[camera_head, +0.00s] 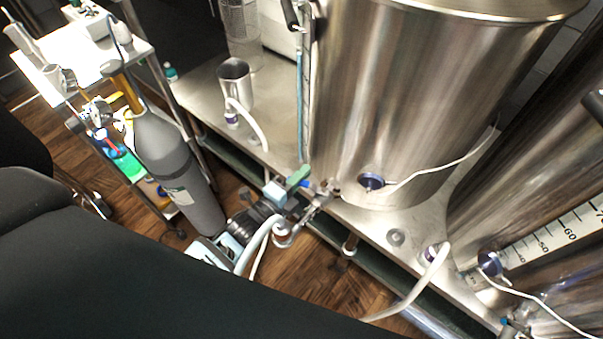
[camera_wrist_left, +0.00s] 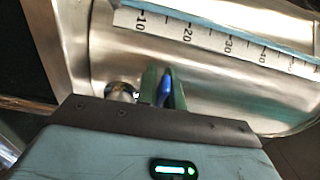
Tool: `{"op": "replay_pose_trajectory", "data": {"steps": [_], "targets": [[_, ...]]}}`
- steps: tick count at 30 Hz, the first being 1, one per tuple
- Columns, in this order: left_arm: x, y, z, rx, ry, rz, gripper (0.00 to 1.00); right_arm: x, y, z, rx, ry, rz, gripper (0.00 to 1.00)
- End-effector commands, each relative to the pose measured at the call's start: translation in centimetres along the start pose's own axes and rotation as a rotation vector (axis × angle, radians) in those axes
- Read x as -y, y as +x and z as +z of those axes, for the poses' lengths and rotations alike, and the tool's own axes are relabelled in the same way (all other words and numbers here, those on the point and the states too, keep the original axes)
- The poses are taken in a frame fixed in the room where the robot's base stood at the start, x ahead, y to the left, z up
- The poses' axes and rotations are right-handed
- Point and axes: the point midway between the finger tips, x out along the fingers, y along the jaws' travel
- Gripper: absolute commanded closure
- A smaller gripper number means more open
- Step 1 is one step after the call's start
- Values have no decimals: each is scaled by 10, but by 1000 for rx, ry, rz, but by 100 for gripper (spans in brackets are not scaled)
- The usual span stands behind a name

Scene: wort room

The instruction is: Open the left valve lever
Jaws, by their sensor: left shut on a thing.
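The left valve lever (camera_wrist_left: 165,88) is blue. In the wrist view it stands between the two green fingers of my left gripper (camera_wrist_left: 164,77), which are shut on it. In the head view the left gripper (camera_head: 299,177) is at the front foot of the large steel tank (camera_head: 400,90). A small piece of the blue lever (camera_head: 308,184) shows beside the fingers there. The metal valve (camera_head: 328,191) is just to the right; the fingers partly hide the lever, so its exact angle is hard to tell.
A steel jug (camera_head: 235,82) stands on the metal bench (camera_head: 200,95). A white hose (camera_head: 425,280) runs along the front. A grey gas cylinder (camera_head: 178,165) and a white cart (camera_head: 90,50) stand at left. A second tank (camera_head: 540,150) is at right.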

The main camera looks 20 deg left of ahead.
Motion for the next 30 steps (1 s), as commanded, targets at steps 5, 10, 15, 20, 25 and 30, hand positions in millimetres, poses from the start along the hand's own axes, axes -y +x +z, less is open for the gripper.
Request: {"op": "replay_pose_trajectory", "data": {"steps": [5,10,15,20,25,30], "targets": [[2,1,-1,-3,-1,-6,88,-1,0,0,-1,-5,0,64],[1,1,-1,-3,-1,-4,69,-1,0,0,0,-7,-1,64],[1,0,0,-2,0,-2,69,-2,0,0,0,-8,-1,64],[0,0,0,-2,0,-1,69,-2,1,0,0,-8,-1,64],[0,0,0,-2,0,0,69,-2,1,0,0,-8,0,64],[0,2,1,-17,3,-2,69,-1,1,0,1,-7,0,64]]}}
